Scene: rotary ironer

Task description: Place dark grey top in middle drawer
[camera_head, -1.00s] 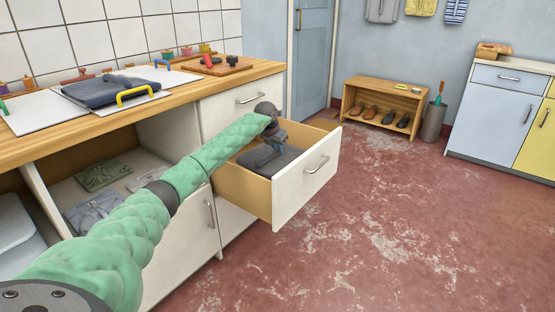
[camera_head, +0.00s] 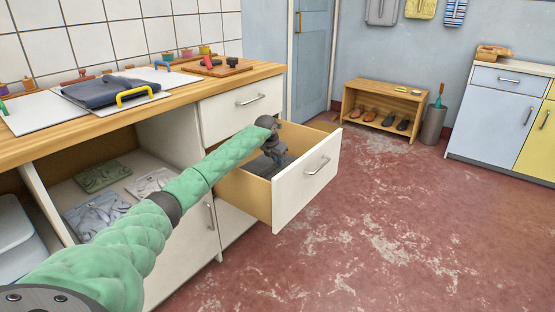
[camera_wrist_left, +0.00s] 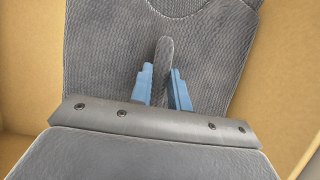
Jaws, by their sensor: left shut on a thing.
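The middle drawer (camera_head: 306,190) of the white unit under the wooden worktop is pulled open. The dark grey top (camera_head: 257,166) is inside it, low between the drawer walls and partly hidden by my arm and the drawer front. My left gripper (camera_head: 270,158) reaches down into the drawer. In the left wrist view, its blue fingers (camera_wrist_left: 165,92) are closed on a raised fold of the grey ribbed fabric (camera_wrist_left: 105,45). The tan drawer walls show on both sides of the cloth. My right gripper is not in view.
A dark folded garment (camera_head: 100,92) lies on a white board on the worktop, by a yellow handle (camera_head: 136,95). Folded clothes (camera_head: 98,212) lie in the open compartment at left. A shoe rack (camera_head: 386,110) stands behind. The red floor right of the drawer is clear.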

